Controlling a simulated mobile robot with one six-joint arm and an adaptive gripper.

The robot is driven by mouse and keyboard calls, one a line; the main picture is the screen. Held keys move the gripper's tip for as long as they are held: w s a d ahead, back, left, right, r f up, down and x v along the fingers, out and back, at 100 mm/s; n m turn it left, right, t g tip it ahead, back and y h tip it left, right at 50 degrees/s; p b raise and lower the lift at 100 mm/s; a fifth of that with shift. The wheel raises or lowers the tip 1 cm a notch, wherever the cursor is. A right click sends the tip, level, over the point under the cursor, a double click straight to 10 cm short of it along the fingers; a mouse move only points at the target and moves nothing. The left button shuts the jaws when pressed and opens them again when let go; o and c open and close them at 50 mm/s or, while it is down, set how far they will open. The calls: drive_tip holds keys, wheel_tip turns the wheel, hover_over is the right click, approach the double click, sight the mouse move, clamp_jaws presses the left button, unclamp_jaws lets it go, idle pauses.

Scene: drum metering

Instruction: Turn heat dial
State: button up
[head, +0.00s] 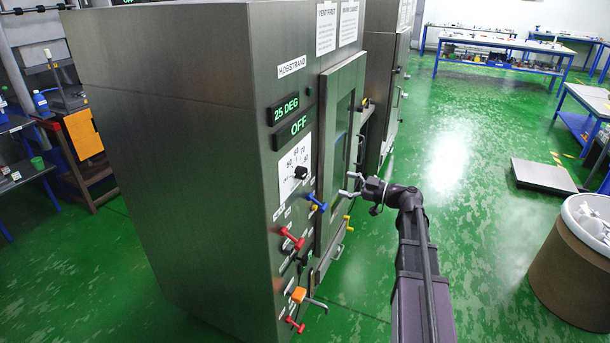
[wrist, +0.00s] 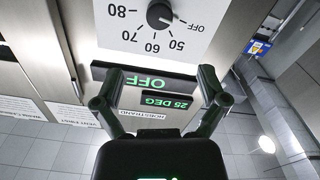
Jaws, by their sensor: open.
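The heat dial is a black knob (head: 301,172) on a white scale plate (head: 293,168) on the front of the steel cabinet. In the wrist view the knob (wrist: 159,15) shows at the top edge, upside down, with marks OFF, 50, 60, 70 and 80 around it. Its white pointer line appears to lie towards the OFF side. My gripper (head: 352,184) is open and empty, in front of the cabinet door and to the right of the dial. In the wrist view its fingers (wrist: 160,72) are spread below the dial in the picture, apart from it.
Green displays read 25 DEG (head: 285,108) and OFF (head: 291,131) above the dial. A drum (head: 570,270) stands at right; the green floor between is clear.

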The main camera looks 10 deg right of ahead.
sight(305, 174)
drive_tip(key=x, duration=1.4)
drive_tip(key=shift+f, duration=0.1)
